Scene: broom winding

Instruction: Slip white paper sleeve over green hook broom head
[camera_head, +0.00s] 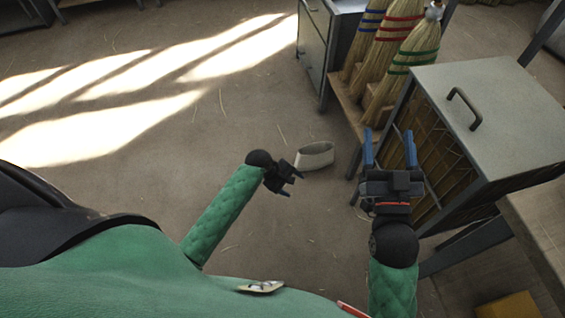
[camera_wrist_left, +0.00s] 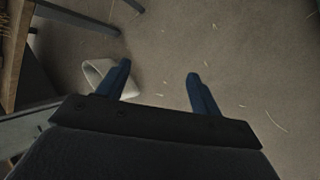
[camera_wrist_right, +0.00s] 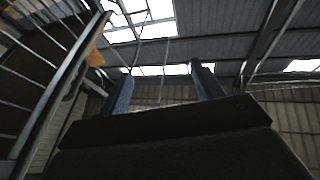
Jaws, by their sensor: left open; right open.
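The white paper sleeve (camera_head: 315,156) is an open oval band, right of my left gripper (camera_head: 291,180) in the head view; it appears to rest on the floor. It also shows in the left wrist view (camera_wrist_left: 108,78), partly behind a finger. My left gripper is open and empty, apart from the sleeve. The broom with green bands (camera_head: 405,65) leans at the right end of a row of brooms, its lower part partly hidden by a cabinet. My right gripper (camera_head: 389,135) is open and empty, fingers pointing up the picture, in front of the cabinet's mesh side.
Brooms with blue bands (camera_head: 365,30) and red bands (camera_head: 395,32) stand beside the green one on a wooden rack. A grey-topped cabinet (camera_head: 475,85) with a handle is close to my right gripper. A metal cabinet (camera_head: 315,45) stands behind. The floor (camera_head: 200,125) at left is clear.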

